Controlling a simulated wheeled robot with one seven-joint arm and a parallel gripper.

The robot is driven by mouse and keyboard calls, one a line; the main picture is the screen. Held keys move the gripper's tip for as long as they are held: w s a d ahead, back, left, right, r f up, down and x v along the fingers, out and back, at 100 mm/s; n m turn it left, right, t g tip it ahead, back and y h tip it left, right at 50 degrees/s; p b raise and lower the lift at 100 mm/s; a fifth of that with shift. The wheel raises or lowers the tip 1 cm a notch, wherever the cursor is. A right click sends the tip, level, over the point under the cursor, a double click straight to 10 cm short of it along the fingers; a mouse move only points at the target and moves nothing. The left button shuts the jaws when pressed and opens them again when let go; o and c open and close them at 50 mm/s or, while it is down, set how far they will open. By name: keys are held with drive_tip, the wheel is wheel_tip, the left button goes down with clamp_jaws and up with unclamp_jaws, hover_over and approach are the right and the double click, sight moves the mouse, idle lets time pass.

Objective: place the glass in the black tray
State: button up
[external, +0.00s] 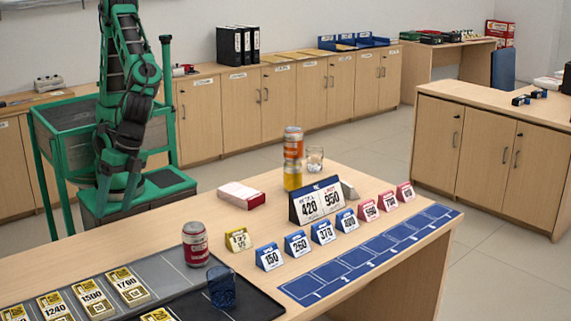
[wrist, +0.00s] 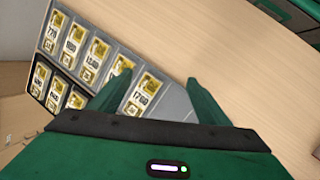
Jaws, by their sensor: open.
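A dark blue glass (external: 221,287) stands upright at the front of the counter in the external view, apparently inside the black tray (external: 268,306). A second, clear glass (external: 315,160) stands at the back of the counter, beside stacked cans. My gripper (wrist: 158,92) is open and empty in the wrist view, its two green fingers apart above the counter and the grey tray's end. Neither glass shows in the wrist view. In the external view my arm is folded at the left behind the counter, and its fingertips cannot be made out.
A red can (external: 195,244) stands on the grey tray (external: 172,267), near the blue glass. Yellow number cards (external: 92,297) fill the tray's left part. Stacked cans (external: 292,158), a white-red box (external: 241,195) and a row of price signs (external: 323,231) stand farther back.

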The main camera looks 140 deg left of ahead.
drive_tip(key=s+a+r+m+y, duration=0.1)
drive_tip(key=s+m, duration=0.4)
drive_tip(key=s, duration=0.7)
drive_tip(key=s+a+r+m+t+y, duration=0.1)
drive_tip(key=s+m, duration=0.5)
drive_tip(key=s, duration=0.6)
drive_tip(key=a+r+y, duration=0.1)
drive_tip(key=a+y, duration=0.1)
drive_tip(key=a, duration=0.1)
drive_tip(key=shift+w+r, duration=0.1)
